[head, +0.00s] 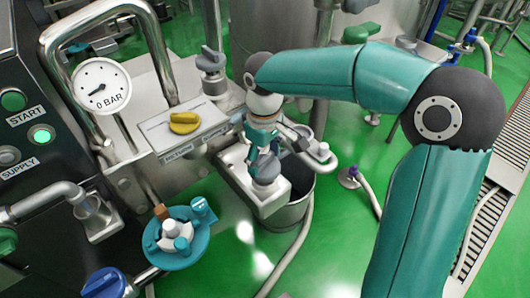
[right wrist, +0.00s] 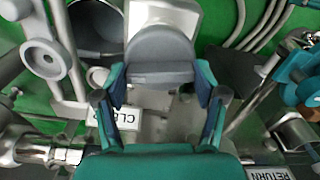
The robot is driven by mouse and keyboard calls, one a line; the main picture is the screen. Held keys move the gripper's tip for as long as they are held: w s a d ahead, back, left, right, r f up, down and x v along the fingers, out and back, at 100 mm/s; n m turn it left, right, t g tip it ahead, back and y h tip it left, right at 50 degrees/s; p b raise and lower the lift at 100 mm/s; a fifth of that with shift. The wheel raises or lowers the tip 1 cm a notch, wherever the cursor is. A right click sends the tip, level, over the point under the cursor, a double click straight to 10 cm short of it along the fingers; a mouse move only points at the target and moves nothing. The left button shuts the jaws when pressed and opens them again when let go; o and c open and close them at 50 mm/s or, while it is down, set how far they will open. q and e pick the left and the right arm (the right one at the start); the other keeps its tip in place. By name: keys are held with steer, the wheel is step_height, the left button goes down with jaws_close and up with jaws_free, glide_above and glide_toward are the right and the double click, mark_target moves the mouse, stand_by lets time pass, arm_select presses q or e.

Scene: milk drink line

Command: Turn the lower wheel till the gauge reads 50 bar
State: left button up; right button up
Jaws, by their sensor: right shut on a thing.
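The round white gauge (head: 101,86) at the upper left has its needle pointing down-left, and its label reads 0 BAR. A teal handwheel (head: 178,240) with a grey hub sits low on the machine. Part of a teal wheel (right wrist: 297,72) shows at the right edge of the right wrist view. My right gripper (head: 263,150) is away from the handwheel, up and to its right. It is shut on a grey knob (right wrist: 160,58), which sits between its fingertips in the right wrist view. My left gripper is out of view.
A yellow knob (head: 184,122) stands on a labelled plate left of my right gripper. A blue knob (head: 105,284) is at the bottom left. START (head: 13,100) and SUPPLY (head: 41,134) buttons are on the dark panel. A metal bucket (head: 292,212) stands below the grey knob.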

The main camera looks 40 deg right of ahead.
mark_target(264, 159)
steer(key=shift+m, duration=1.1)
steer(key=shift+p, duration=0.3)
steer(key=shift+w, duration=0.1)
steer(key=o, duration=1.1)
steer(key=shift+o, duration=0.2)
steer(key=shift+r, duration=0.1)
step_height(264, 159, up, 12)
stand_by(0.3)
